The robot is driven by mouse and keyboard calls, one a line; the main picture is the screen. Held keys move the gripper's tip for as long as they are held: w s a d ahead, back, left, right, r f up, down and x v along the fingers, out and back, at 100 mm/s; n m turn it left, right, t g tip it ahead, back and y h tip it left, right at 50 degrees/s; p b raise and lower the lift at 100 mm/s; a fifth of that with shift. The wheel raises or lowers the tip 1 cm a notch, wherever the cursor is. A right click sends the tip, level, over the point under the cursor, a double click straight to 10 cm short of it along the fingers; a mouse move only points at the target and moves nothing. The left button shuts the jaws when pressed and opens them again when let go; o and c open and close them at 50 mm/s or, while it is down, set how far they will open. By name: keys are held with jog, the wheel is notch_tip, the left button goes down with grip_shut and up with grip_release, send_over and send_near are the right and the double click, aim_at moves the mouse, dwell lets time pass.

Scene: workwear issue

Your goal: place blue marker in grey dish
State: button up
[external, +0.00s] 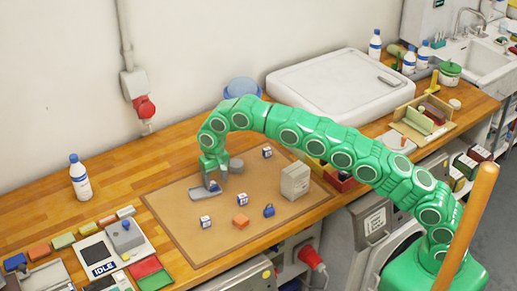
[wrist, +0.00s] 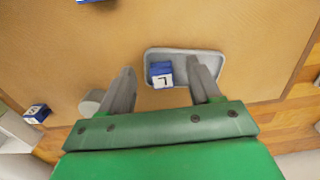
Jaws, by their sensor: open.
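The blue marker (wrist: 161,74) looks like a small blue block with a white face bearing a dark character. It sits inside the grey dish (wrist: 182,54), in the dish's left part. The dish is a shallow rounded tray on the tan mat, and it shows in the external view (external: 199,194) at the mat's left. My gripper (wrist: 160,66) is open over the dish. Its fingers stand apart on either side of the block, the right finger nearer to it; whether they touch it I cannot tell. In the external view my gripper (external: 212,186) partly hides the block.
Similar blue-and-white blocks (external: 243,199) (external: 206,222) (external: 267,152) lie on the mat (external: 180,225). An orange block (external: 241,221), a blue piece (external: 269,211), a grey cylinder (wrist: 90,103) and a beige box (external: 295,181) stand there too. The mat's front left is clear.

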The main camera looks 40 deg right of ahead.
notch_tip(320, 180, up, 5)
dwell(0.3)
jog(key=shift+d, duration=0.1)
jog(key=s+d+r, duration=0.2)
jog(key=d+r, duration=0.3)
jog(key=d, duration=0.4)
jog(key=s+d+r, duration=0.3)
jog(key=d+r, duration=0.1)
jog(key=d, duration=0.4)
jog(key=s+d+r, duration=0.4)
jog(key=s+d, duration=0.7)
jog(key=d, duration=0.3)
jog(key=s+d+f, duration=0.2)
jog(key=s+d, duration=0.2)
jog(key=s, duration=0.7)
jog(key=s+d+f+g, duration=0.1)
jog(key=s+d, duration=0.4)
jog(key=s, duration=0.7)
jog(key=s+d+f, duration=0.3)
jog(key=s+d, duration=0.2)
jog(key=s, duration=0.7)
jog(key=shift+g, duration=0.4)
